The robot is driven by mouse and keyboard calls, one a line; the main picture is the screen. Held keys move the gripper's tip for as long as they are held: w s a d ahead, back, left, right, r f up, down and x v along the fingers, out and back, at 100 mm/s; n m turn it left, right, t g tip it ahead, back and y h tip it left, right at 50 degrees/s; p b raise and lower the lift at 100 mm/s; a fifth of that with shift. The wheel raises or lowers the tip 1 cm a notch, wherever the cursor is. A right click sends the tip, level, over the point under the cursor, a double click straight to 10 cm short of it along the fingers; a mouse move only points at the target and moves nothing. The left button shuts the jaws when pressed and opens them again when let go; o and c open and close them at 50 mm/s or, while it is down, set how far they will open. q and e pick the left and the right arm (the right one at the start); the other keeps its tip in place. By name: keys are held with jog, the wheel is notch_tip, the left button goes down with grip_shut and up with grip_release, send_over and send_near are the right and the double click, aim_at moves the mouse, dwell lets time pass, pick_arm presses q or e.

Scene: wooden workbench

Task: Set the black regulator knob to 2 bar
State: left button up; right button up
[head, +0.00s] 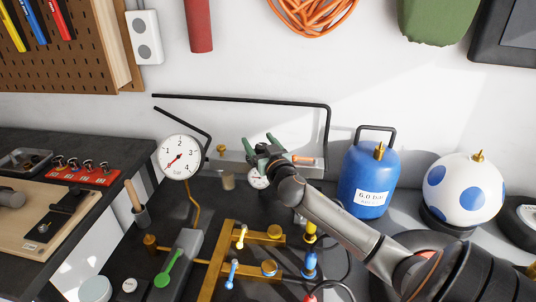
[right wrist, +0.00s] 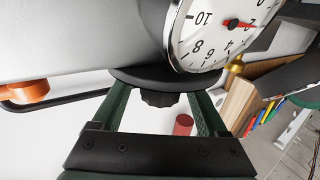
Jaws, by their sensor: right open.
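The black regulator knob (right wrist: 160,98) shows in the right wrist view under a round black flange, on a grey body; in the head view my gripper hides it. My right gripper (head: 262,147) is open, its green fingers on either side of the knob; I cannot tell whether they touch it. A white gauge (right wrist: 222,28) marked up to 10 with a red needle stands beside the knob. My left gripper is not in view.
A blue 6.0 bar tank (head: 368,180) and a white ball-shaped tank with blue spots (head: 462,190) stand right of the regulator. Brass pipes with coloured valves (head: 240,235) lie in front. A black pipe (head: 240,100) runs along the wall behind.

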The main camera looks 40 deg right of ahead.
jog(key=b+v, duration=0.1)
jog(key=v, duration=1)
jog(key=shift+s, duration=0.25)
jog(key=shift+a, duration=0.15)
